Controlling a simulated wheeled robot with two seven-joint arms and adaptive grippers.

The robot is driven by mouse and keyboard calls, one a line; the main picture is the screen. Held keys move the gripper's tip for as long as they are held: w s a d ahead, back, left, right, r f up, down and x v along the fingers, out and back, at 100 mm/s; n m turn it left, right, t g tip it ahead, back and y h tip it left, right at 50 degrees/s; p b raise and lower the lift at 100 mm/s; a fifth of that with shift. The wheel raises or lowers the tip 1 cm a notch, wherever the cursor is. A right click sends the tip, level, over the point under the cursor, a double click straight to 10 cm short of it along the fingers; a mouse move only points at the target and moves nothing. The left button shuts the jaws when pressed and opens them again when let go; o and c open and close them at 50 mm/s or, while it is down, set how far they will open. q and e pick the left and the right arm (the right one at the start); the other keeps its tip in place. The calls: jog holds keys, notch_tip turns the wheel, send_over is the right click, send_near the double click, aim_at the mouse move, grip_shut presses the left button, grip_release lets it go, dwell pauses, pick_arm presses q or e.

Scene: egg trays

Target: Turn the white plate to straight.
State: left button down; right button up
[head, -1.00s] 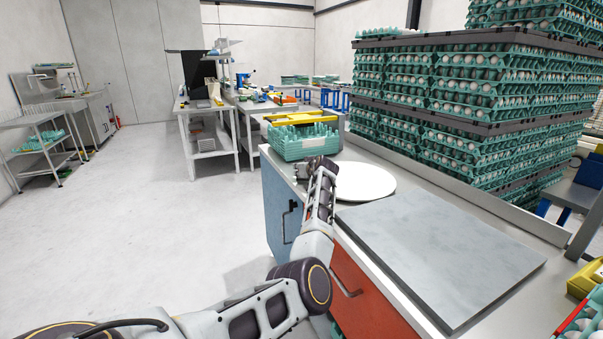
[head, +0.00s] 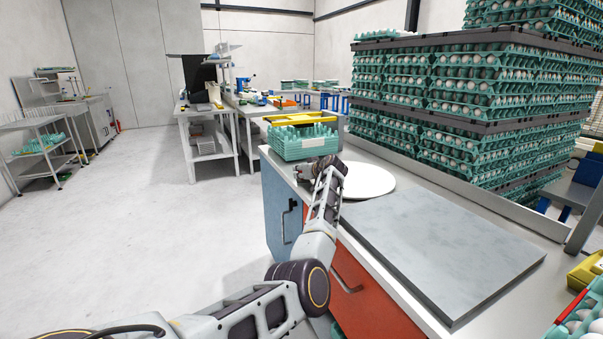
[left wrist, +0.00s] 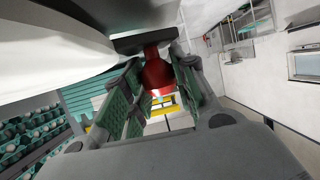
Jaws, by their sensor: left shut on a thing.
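The white round plate (head: 372,181) lies flat on the grey counter, its left edge hidden behind my left gripper. It also fills the upper left of the left wrist view (left wrist: 50,45). My left gripper (head: 322,166) is at the plate's left side, close to the counter's edge. In the left wrist view its two fingers (left wrist: 158,88) are closed around a red part (left wrist: 157,70) just below a dark piece beside the plate. The exact join between the red part and the plate is hidden. My right gripper is not in view.
A grey slab (head: 440,245) lies on the counter in front of the plate. Green egg trays (head: 300,143) stand behind the gripper, with a yellow item (head: 345,125) nearby. Tall stacks of egg trays (head: 450,110) rise beyond the counter. Open floor (head: 130,230) lies to the left.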

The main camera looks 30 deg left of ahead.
pick_arm(q)
jog(key=shift+s+d+f+n+g+y+b, duration=0.1)
jog(key=shift+s+d+n+g+y+b, duration=0.1)
jog(key=shift+s+d+n+g, duration=0.45)
jog(key=shift+s+d+n+g+y+b, duration=0.2)
jog(key=shift+s+d+n+g, duration=0.25)
jog(key=shift+d, duration=0.4)
jog(key=shift+s+d+n+g, duration=0.5)
jog(key=shift+s+d+g, duration=0.15)
jog(key=shift+d, duration=0.15)
jog(key=shift+s+d+g, duration=0.25)
jog(key=shift+d+n, duration=0.1)
jog(key=shift+n, duration=0.2)
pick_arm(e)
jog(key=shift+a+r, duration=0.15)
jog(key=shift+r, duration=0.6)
pick_arm(q)
jog(key=shift+s, duration=0.1)
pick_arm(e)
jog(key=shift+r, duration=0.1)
pick_arm(q)
jog(key=c, duration=1.4)
grip_release()
jog(key=shift+c, duration=0.2)
jog(key=o, duration=0.3)
jog(key=shift+d, duration=0.15)
jog(key=shift+o, duration=0.2)
